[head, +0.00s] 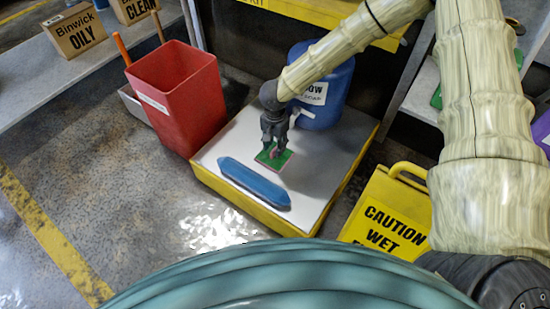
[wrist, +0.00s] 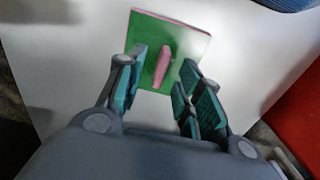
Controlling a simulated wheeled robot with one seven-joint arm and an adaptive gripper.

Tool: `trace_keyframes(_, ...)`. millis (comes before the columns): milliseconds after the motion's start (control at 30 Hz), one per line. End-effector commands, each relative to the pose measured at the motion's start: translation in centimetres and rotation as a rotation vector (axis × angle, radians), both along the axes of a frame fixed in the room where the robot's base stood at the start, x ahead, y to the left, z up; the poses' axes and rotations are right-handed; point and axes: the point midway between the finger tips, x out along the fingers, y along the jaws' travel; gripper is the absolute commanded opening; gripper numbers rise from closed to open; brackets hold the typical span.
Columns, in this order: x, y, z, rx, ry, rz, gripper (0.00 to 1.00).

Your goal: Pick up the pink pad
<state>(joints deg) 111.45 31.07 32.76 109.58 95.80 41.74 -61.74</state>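The pad (wrist: 165,66) lies flat on a white-topped platform. Its face is green, with a pink edge and a raised pink bar in the middle. In the head view the pad (head: 283,161) is a small green square, partly covered by my gripper (head: 273,147). In the wrist view my gripper (wrist: 164,78) is open, one teal-padded finger on each side of the pink bar, with a gap on both sides. The fingertips overlap the pad's near part in the picture. I cannot tell whether they touch it.
On the same yellow-edged platform (head: 215,150) lies a blue long object (head: 253,183) in front of the pad. A blue container (head: 330,95) stands behind it. A red bin (head: 180,100) is at the left and a yellow caution sign (head: 385,215) at the right.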

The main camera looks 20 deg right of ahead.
Motion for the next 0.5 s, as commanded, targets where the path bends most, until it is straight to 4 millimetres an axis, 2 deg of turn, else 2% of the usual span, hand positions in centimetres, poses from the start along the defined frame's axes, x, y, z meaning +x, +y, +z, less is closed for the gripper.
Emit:
trace_keyframes(33, 0.1, 0.0, -1.0, 0.0, 0.0, -0.001, 0.36)
trace_keyframes(233, 0.3, 0.0, -2.9, 0.0, 0.0, -0.001, 0.36)
trace_keyframes(500, 0.3, 0.0, -3.2, 0.001, -0.001, -0.001, 0.36)
